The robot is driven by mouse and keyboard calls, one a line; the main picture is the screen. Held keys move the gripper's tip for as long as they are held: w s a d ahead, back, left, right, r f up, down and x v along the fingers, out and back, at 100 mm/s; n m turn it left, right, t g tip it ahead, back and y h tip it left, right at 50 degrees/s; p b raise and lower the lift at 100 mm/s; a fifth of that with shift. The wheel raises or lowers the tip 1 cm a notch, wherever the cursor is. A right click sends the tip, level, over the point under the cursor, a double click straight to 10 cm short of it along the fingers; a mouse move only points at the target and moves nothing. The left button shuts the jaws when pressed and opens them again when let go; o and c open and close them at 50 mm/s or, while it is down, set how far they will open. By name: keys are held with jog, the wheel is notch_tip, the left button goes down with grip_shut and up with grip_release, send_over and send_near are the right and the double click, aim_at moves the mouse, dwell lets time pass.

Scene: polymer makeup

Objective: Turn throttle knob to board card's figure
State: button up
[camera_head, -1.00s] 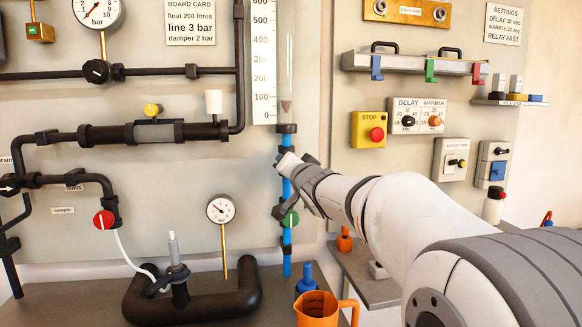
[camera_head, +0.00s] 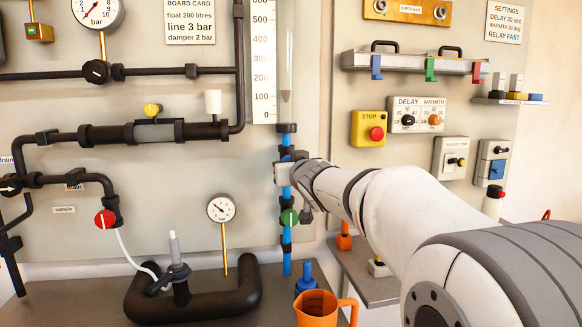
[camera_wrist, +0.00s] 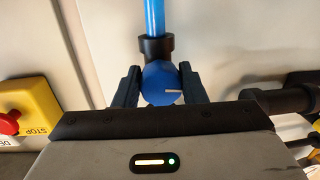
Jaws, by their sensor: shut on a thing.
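A round blue knob (camera_wrist: 157,84) with a white pointer line sits on the fitting below the clear flow tube (camera_head: 286,60). In the wrist view my gripper (camera_wrist: 159,76) has a dark finger on each side of it, shut on it; the white line points right. In the head view my gripper (camera_head: 285,172) is at the blue pipe under the tube and hides most of the knob. The dark float (camera_head: 286,97) stands low in the tube, near the lower end of the scale (camera_head: 263,60). The board card (camera_head: 190,22) reads float 200 litres, line 3 bar, damper 2 bar.
A green knob (camera_head: 289,217) is on the blue pipe just below my gripper. An orange jug (camera_head: 318,310) and a blue bottle (camera_head: 306,279) stand beneath. The yellow stop box (camera_head: 368,128) and delay/warmth box (camera_head: 417,116) are on the right panel.

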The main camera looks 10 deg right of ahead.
jog(key=shift+n+h+b, duration=0.3)
jog(key=shift+n+b, duration=0.05)
jog(key=shift+n, duration=1.15)
jog(key=o, duration=1)
jog(key=shift+c, duration=0.2)
jog(key=s+p, duration=0.1)
jog(key=s, duration=0.6)
jog(key=shift+s+d+r, duration=0.2)
jog(key=shift+s+r, duration=0.15)
jog(key=shift+s, duration=0.05)
jog(key=shift+p, duration=0.3)
